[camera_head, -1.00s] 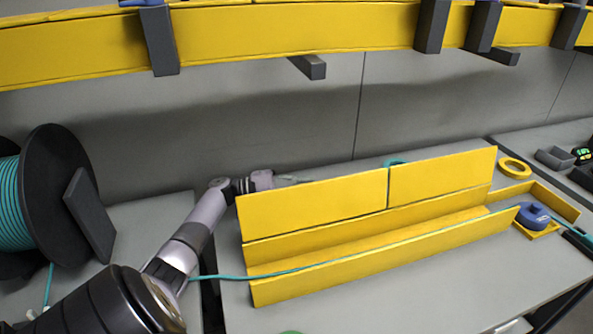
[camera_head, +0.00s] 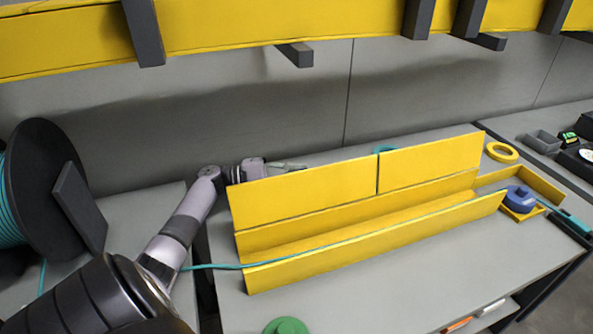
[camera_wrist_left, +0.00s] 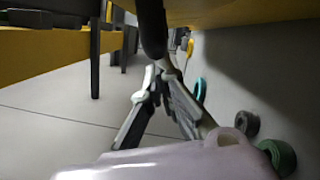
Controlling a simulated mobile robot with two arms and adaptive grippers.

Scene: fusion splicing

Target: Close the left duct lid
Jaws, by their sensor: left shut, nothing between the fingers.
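The yellow duct (camera_head: 375,238) lies open on the workbench with a teal cable (camera_head: 300,257) along its trough. Its left lid (camera_head: 300,194) stands raised along the back edge, and the right lid (camera_head: 430,161) stands raised beside it, with a thin gap between. My left gripper (camera_head: 298,167) is behind the left lid, near its upper edge and partly hidden by it. In the left wrist view, its fingers (camera_wrist_left: 170,88) are together with nothing between them. I cannot tell whether the gripper touches the lid. My right gripper is not in view.
A black cable reel (camera_head: 45,190) stands at the left. A blue round device (camera_head: 518,198) and a yellow ring (camera_head: 502,152) are at the duct's right end. A green round object (camera_head: 286,326) is at the front edge. A yellow overhead duct (camera_head: 280,28) spans above.

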